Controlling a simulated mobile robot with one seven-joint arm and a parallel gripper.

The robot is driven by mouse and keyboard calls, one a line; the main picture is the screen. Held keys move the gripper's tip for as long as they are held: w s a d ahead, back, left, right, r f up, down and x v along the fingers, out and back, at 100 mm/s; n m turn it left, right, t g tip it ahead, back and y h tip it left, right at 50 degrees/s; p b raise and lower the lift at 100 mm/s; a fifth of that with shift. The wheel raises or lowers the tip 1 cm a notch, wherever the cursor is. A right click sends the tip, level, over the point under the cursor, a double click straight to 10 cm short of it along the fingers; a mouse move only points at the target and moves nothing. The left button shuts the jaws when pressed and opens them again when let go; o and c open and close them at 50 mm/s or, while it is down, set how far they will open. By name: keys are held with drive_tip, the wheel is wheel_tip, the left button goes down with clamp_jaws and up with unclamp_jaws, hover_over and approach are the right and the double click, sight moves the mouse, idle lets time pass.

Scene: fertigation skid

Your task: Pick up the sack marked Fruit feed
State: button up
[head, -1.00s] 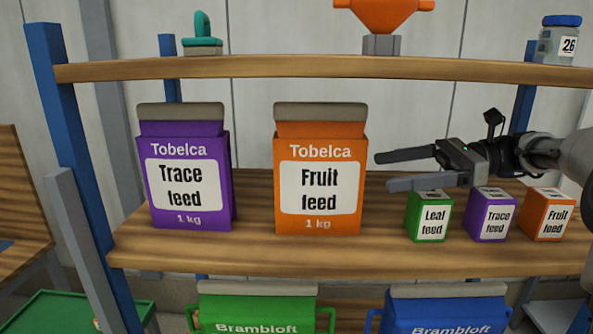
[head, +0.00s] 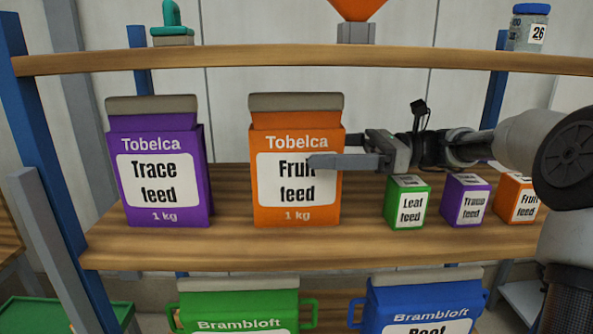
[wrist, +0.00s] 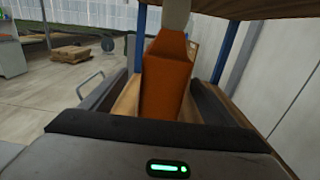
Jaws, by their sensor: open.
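The orange sack marked Fruit feed (head: 296,215) stands upright on the middle shelf, with a grey-brown folded top. My gripper (head: 328,152) is open at its right side. One finger crosses in front of the label, and the other passes behind the sack, its tip hidden. In the wrist view the sack's narrow orange side (wrist: 165,80) stands between the two dark fingers. I cannot tell whether either finger touches it.
A purple Trace feed sack (head: 160,205) stands to the left with a gap. Small Leaf feed (head: 408,205), Trace feed (head: 466,202) and Fruit feed (head: 516,202) boxes stand below my wrist. An upper shelf board (head: 240,60) runs above the sacks.

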sight(296, 147)
drive_tip(key=a, duration=0.5)
drive_tip(key=shift+r, duration=0.2)
drive_tip(key=c, duration=2)
drive_tip(key=shift+r, duration=0.1)
